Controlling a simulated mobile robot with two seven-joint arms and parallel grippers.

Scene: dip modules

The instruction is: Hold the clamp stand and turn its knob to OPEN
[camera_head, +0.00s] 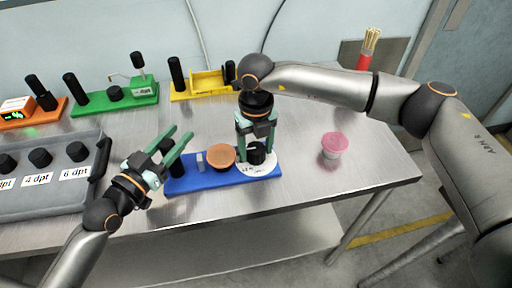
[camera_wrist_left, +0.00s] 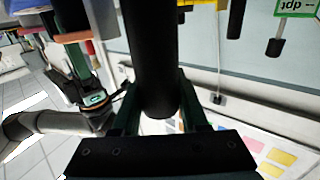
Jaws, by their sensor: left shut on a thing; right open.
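The clamp stand has a blue base (camera_head: 205,183) near the front of the table. It carries a black upright post (camera_head: 178,167) at its left, a copper-brown round part in the middle and a white dial (camera_head: 262,170) with a black knob (camera_head: 257,155) at its right. My left gripper (camera_head: 179,142) is shut on the black post, which also shows as a thick black cylinder (camera_wrist_left: 155,60) between the fingers in the left wrist view. My right gripper (camera_head: 257,148) points down over the dial, open, its fingers around the knob. The dial's lettering is too small to read.
A grey box (camera_head: 45,195) with black knobs and dpt labels stands at the left. Orange, green (camera_head: 115,101) and yellow (camera_head: 205,84) modules line the back. A pink-topped cup (camera_head: 331,147) stands right of the stand. The table's front right is clear.

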